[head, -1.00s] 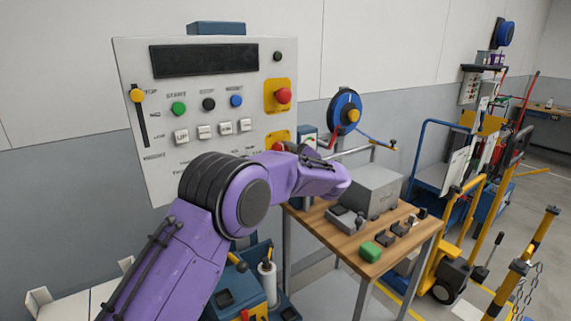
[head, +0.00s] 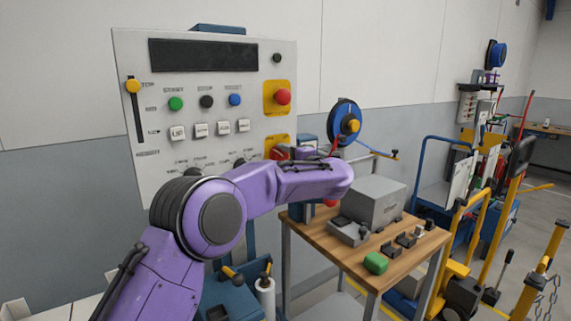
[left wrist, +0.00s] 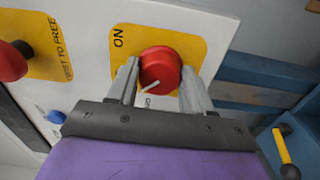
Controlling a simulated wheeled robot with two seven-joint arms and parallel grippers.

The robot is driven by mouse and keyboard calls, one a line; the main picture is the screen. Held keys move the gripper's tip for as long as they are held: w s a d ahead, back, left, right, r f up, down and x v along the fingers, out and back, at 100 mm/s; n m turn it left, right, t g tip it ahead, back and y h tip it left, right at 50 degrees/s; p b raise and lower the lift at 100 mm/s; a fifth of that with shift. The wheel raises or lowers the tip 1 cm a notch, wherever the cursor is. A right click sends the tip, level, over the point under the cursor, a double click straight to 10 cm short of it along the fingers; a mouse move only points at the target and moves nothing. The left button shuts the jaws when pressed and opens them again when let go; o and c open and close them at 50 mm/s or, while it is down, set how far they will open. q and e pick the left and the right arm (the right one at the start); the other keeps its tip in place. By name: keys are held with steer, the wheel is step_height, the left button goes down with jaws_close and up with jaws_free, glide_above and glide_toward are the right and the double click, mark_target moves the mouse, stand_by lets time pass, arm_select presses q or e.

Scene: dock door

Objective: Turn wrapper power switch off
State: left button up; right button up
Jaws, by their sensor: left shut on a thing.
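The wrapper power switch is a round red knob (left wrist: 160,68) on a yellow plate (left wrist: 188,42) marked ON. Its white pointer line aims to the lower left in the left wrist view, beside a partly hidden label. My left gripper (left wrist: 157,88) is shut on the knob, one finger on each side. In the head view a bit of the yellow plate (head: 277,141) shows at the lower right of the grey control panel (head: 215,110); my purple left arm hides the fingers there. My right gripper is out of view.
A red push button (head: 283,97) on another yellow plate sits above the switch. Green, black and blue buttons are on the panel. A wooden table (head: 345,251) with a grey box (head: 375,198) stands right of it. A yellow cart is farther right.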

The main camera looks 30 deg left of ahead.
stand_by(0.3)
arm_select(q)
steer(key=o, duration=1)
steer(key=shift+o, duration=0.2)
steer(key=b+v, duration=0.2)
steer(key=v, duration=0.8)
steer(key=shift+d+b, duration=0.2)
steer(key=shift+b, duration=0.1)
